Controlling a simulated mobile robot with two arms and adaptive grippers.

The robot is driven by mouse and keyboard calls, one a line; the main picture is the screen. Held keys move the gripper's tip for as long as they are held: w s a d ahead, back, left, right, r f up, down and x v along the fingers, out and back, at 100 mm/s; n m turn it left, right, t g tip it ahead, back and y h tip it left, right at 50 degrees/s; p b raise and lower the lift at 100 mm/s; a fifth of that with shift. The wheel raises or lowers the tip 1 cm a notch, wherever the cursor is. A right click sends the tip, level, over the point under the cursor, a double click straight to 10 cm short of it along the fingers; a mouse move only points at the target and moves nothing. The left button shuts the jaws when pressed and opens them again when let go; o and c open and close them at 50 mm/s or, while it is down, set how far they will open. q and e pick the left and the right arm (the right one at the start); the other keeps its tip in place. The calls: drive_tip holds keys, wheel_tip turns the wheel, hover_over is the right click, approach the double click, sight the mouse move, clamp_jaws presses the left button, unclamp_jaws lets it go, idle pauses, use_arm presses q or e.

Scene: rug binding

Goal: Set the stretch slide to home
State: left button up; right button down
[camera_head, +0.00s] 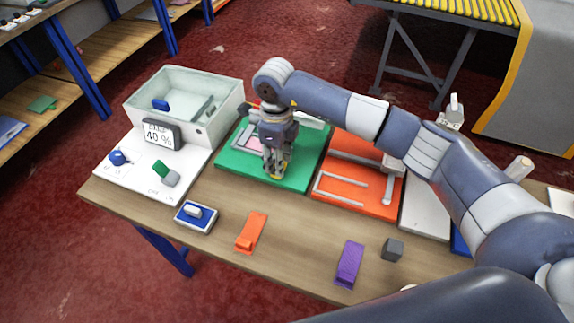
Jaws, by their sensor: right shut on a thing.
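My right gripper (274,170) reaches down over the green board (310,158) in the middle of the table. Its fingers are shut on a small part at the board, with a bit of yellow showing at the tips. The fingers hide most of that part, so I cannot tell whether it is the stretch slide or where it stands along any track. A pink patch (254,143) shows on the green board left of the gripper. My left gripper is not in view.
An orange board (335,200) with grey rails lies right of the green board. A white unit (135,110) with a "40 %" display (162,134) stands at left. An orange piece (251,232), a purple piece (348,264), a dark cube (392,250) and a blue-topped block (196,217) lie along the front.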

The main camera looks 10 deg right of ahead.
drive_tip(key=shift+a+r, duration=0.1)
drive_tip(key=shift+a, duration=0.05)
drive_tip(key=c, duration=1.3)
unclamp_jaws()
drive_tip(key=shift+c, duration=0.2)
drive_tip(key=shift+o, duration=1.1)
drive_tip(key=shift+w+a, duration=0.15)
drive_tip(key=shift+r, duration=0.4)
wheel_tip(320, 180, up, 11)
